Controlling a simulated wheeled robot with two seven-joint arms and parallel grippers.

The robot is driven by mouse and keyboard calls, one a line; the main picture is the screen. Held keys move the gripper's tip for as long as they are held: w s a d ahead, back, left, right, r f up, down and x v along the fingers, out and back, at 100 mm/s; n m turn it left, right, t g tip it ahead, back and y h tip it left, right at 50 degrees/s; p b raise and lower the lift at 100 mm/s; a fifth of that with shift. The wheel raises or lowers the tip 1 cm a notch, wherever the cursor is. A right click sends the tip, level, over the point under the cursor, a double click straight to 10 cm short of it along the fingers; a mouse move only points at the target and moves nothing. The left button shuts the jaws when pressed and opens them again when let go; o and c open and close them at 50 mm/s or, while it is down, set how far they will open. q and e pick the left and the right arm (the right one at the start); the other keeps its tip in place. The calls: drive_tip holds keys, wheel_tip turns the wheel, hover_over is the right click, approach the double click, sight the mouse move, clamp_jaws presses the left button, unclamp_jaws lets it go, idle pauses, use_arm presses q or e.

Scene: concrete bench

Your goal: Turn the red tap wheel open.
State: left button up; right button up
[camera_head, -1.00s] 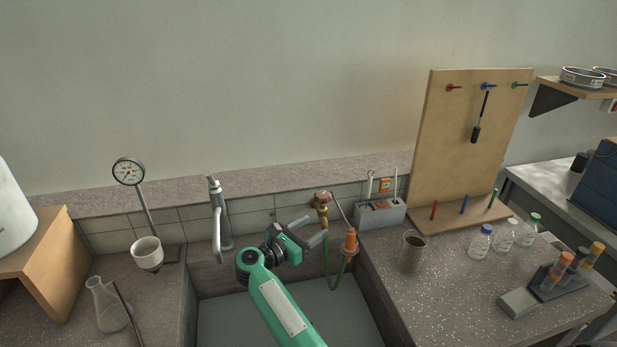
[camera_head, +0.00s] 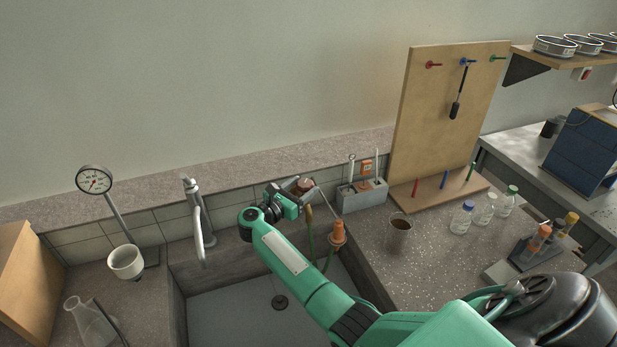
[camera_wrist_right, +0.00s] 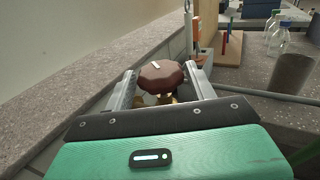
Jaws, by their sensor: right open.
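The red tap wheel (camera_wrist_right: 160,76) is a dark red knob with a pale mark on top, on a brass tap body. In the right wrist view it sits between the two fingers of my right gripper (camera_wrist_right: 165,88), which are open on either side of it. I cannot tell whether a finger touches it. In the head view the wheel (camera_head: 304,185) shows at the back wall of the sink, partly hidden by my right gripper (camera_head: 297,191). My left gripper is not in view.
A grey faucet (camera_head: 197,220) stands left of the gripper over the sink (camera_head: 230,315). An orange nozzle (camera_head: 338,234) with a green hose is close on the right. A grey holder (camera_head: 361,196), brown beaker (camera_head: 399,232) and pegboard (camera_head: 440,120) stand further right.

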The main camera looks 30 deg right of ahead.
sight(309, 182)
drive_tip(key=shift+p+x, duration=0.4)
drive_tip(key=shift+x, duration=1.25)
